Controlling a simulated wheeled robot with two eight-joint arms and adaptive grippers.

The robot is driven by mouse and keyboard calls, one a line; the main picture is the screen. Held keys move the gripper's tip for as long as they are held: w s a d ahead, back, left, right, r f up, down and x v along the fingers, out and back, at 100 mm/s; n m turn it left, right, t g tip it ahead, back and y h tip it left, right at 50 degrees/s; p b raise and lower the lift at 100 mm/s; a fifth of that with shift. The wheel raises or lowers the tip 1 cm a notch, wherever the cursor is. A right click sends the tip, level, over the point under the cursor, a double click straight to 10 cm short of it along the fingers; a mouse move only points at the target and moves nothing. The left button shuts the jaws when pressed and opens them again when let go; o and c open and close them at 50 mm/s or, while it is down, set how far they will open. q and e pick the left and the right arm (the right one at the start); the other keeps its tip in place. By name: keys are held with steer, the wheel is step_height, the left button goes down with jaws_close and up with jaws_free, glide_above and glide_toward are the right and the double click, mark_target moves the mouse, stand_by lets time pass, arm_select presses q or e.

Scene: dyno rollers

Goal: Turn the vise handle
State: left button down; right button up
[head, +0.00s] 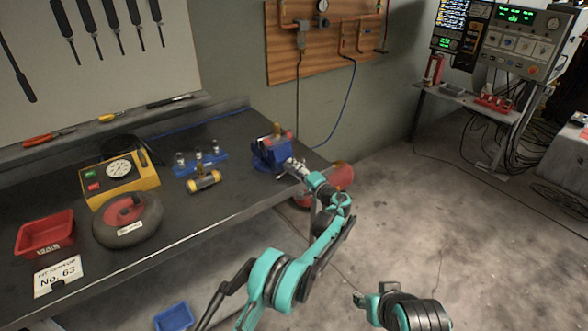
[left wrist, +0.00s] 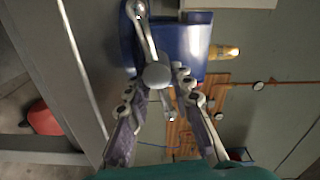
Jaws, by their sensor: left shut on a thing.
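The blue vise (head: 270,153) stands at the right end of the dark workbench. It fills the top middle of the left wrist view (left wrist: 200,45). The vise handle (left wrist: 146,30) is a silver bar with a knob at its end, running through a round hub (left wrist: 157,75). My left gripper (head: 298,168) is at the front of the vise, and its two fingers lie on either side of the hub in the left wrist view. It is shut on the handle; the exact contact is partly hidden. Part of my right arm shows at the bottom, without a clear gripper.
On the workbench (head: 235,198) left of the vise are a blue fixture (head: 200,163), a yellow gauge box (head: 120,180), a wheel (head: 127,220) and a red tray (head: 44,233). A red cylinder (head: 340,176) is below the bench end.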

arm_select(q)
steer(key=shift+f, duration=0.1)
stand_by(0.4)
steer(key=c, duration=1.3)
jaws_free()
steer(key=shift+s, duration=0.1)
steer(key=v, duration=1.2)
steer(key=shift+a, duration=0.1)
